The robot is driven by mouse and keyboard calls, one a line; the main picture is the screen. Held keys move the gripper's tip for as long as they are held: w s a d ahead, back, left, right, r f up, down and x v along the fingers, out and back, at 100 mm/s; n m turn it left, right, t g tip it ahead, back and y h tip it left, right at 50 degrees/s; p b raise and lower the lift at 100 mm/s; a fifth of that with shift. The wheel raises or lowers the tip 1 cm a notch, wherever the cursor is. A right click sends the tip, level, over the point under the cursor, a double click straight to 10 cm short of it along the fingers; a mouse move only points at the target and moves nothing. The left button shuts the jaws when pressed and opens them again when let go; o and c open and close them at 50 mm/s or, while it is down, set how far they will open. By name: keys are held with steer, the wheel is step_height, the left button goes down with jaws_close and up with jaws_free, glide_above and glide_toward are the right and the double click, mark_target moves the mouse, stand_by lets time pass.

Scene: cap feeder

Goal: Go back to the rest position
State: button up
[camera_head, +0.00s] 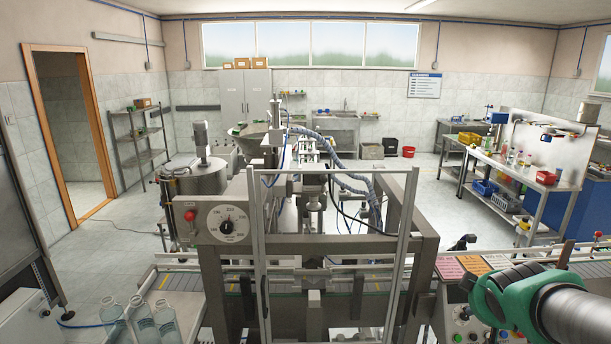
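My arm (575,312) enters at the lower right, with a green and black joint section (505,300) in front of the control panel. A small dark shape (462,243) shows above the panel, beyond the machine's right post. It may be my gripper, but its fingers are too small and dark to read. I see no object held. The cap feeder machine (225,222) stands in the centre, with a dial and a red button on its front box.
A clear-framed guard (412,205) stands before the machine. A conveyor (180,282) runs across the front, with clear bottles (142,318) at lower left. A control panel (480,270) with coloured labels is close to my arm. A workbench (545,190) stands at right; floor behind is open.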

steer(key=s+a+f+m+g+y+b, duration=0.2)
steer(key=s+a+f+m+y+b, duration=0.1)
steer(key=s+a, duration=1.6)
steer(key=shift+s+a+f+g+y+b, duration=0.15)
steer(key=shift+s+a+g+y+b, duration=0.15)
steer(key=shift+s+y+b, duration=0.5)
steer(key=shift+s, duration=0.15)
